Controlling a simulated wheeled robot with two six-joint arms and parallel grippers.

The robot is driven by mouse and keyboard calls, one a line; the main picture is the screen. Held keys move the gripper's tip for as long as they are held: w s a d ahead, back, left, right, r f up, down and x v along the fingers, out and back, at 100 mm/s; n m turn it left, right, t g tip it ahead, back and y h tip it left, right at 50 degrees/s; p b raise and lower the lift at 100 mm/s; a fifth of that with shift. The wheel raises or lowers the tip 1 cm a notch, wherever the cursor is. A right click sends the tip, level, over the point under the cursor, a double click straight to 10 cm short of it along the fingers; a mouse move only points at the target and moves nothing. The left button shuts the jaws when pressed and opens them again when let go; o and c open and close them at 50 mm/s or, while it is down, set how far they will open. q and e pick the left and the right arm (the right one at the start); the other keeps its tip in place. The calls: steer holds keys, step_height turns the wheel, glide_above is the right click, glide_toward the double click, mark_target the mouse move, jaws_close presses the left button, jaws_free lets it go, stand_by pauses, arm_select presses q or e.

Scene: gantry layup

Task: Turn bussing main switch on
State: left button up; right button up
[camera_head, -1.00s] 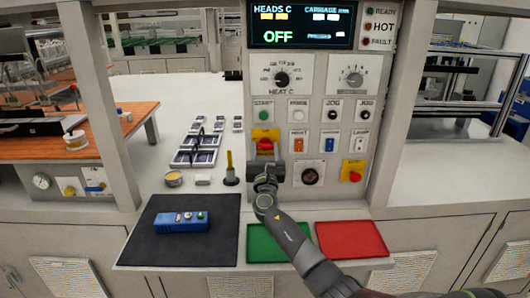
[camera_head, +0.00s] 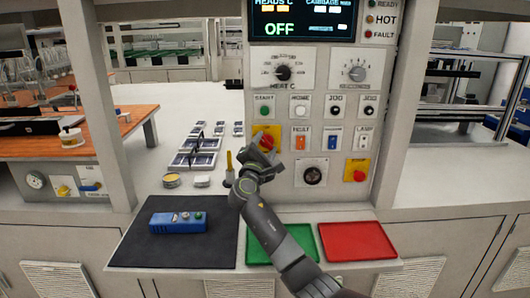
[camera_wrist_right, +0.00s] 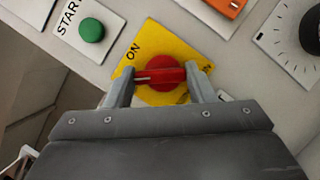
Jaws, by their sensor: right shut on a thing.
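The main switch is a red rotary knob (camera_wrist_right: 161,77) on a yellow plate (camera_wrist_right: 190,43) on the control panel. In the right wrist view the plate carries the word ON at its upper left; a second word at the right is partly hidden. My right gripper (camera_wrist_right: 161,78) has a finger on each end of the knob's red handle and is shut on it. In the head view the knob (camera_head: 267,142) shows just above my right gripper (camera_head: 262,150), which covers part of the plate. The panel display (camera_head: 302,20) reads OFF in green. My left gripper is not in view.
A green START button (camera_head: 264,111) sits just above the switch, with rocker switches to its right. A red button on a yellow plate (camera_head: 357,171) is at lower right. Below are a dark mat with a blue device (camera_head: 178,222), a green tray (camera_head: 270,255) and a red tray (camera_head: 357,241).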

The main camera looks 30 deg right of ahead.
steer(key=m+g, duration=0.1)
steer(key=m, duration=0.3)
steer(key=shift+g+b, duration=0.3)
steer(key=shift+g, duration=0.1)
steer(key=shift+r+m+g+y, duration=0.1)
steer(key=shift+m+g+y, duration=0.45)
steer(key=shift+m, duration=1.55)
steer(key=o, duration=1)
steer(key=shift+s, duration=0.1)
steer(key=shift+b+v, duration=1.85)
steer(key=shift+v, duration=6.8)
steer(key=shift+r, duration=0.1)
